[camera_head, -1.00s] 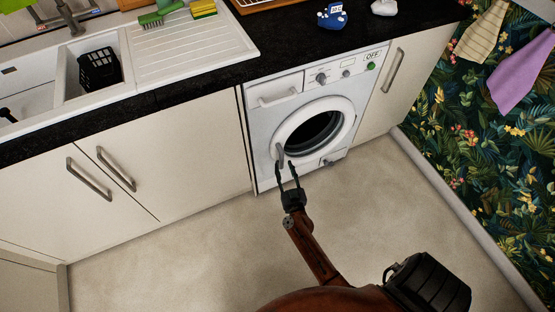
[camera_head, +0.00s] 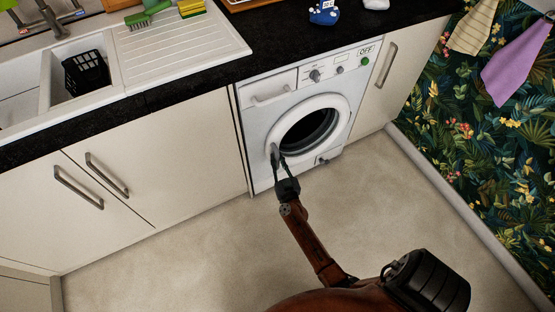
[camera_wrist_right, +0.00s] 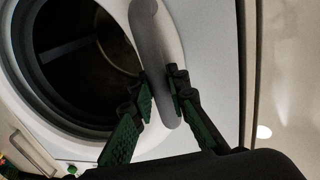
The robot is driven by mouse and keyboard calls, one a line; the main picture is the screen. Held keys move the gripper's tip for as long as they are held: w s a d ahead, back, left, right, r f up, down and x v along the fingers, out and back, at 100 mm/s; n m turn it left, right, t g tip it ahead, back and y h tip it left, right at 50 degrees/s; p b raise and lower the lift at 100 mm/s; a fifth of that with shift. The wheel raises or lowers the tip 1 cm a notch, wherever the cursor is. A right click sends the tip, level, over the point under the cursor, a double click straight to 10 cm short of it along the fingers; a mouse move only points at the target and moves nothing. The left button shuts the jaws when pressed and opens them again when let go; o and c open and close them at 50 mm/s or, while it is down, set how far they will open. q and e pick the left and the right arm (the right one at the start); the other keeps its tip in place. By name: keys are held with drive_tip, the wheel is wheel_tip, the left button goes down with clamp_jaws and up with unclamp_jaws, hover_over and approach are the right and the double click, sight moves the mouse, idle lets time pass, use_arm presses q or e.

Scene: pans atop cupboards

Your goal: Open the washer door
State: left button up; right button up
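The white washer (camera_head: 262,122) stands under the black counter. Its round door (camera_head: 307,127) has a white ring and dark glass and looks shut against the front. The grey door handle (camera_head: 274,152) is at the left of the ring in the head view; it also shows as a long bar in the right wrist view (camera_wrist_right: 152,40). My right gripper (camera_head: 279,159) is at this handle. In the right wrist view its fingers (camera_wrist_right: 161,92) are on both sides of the handle's lower part and appear to touch it. My left gripper is out of view.
Cream cupboards (camera_head: 150,165) with bar handles flank the washer. The counter (camera_head: 270,45) above holds a sink (camera_head: 185,50) and small items. The beige floor (camera_head: 180,255) in front is clear. A patterned wall (camera_head: 485,150) closes the right side.

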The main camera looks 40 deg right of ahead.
clamp_jaws()
drive_tip(key=shift+s, duration=0.15)
